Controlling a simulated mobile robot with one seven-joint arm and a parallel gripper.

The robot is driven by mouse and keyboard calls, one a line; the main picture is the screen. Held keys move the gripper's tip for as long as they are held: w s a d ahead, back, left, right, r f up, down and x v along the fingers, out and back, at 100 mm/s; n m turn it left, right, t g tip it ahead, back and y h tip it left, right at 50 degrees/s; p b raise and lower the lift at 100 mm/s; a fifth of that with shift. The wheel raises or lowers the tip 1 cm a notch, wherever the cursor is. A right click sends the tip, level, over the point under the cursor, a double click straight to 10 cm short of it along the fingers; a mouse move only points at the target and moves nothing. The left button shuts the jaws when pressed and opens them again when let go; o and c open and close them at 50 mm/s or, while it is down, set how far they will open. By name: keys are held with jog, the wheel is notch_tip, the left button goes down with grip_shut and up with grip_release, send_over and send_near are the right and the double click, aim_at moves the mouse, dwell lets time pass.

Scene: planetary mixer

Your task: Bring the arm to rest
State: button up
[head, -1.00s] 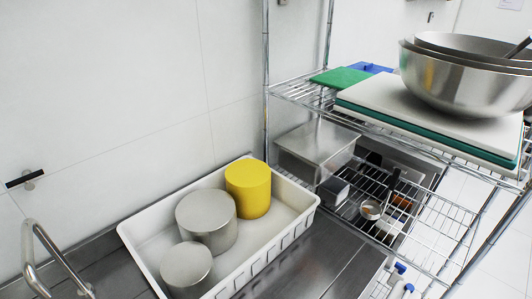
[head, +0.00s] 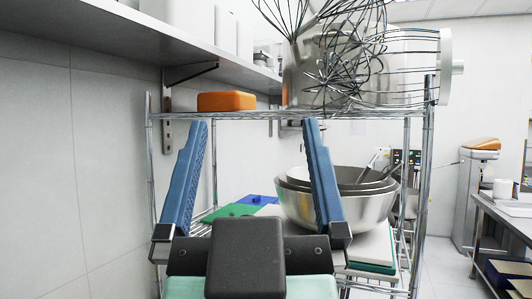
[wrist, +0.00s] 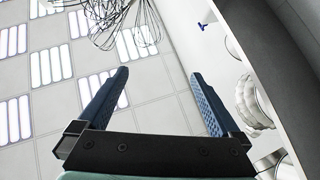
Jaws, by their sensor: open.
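My gripper (head: 254,130) is raised in front of the wire rack in the head view, its two blue fingers spread wide apart and pointing up. Nothing is between the fingers. In the wrist view my gripper (wrist: 161,75) is also open and empty, with the ceiling behind it. The lower part of the rack is largely hidden behind my gripper.
The wire rack (head: 425,190) holds an orange block (head: 226,101) and several whisks (head: 350,60) on top. Nested steel bowls (head: 335,205) sit lower. A wall shelf (head: 200,45) runs along the upper left. A mixer (head: 472,195) stands far right.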

jog(key=shift+s+d+r+m+t, duration=0.15)
jog(key=shift+s+d+r+t, duration=0.15)
jog(key=shift+s+r, duration=0.3)
jog(key=shift+s+d+r+m+t, duration=0.2)
jog(key=shift+s+r+t, duration=0.1)
jog(key=shift+s+r, duration=0.3)
notch_tip(320, 180, down, 3)
jog(key=b, duration=0.2)
jog(key=shift+w+r+b, duration=0.1)
jog(key=shift+r+b, duration=0.05)
jog(key=shift+b, duration=0.15)
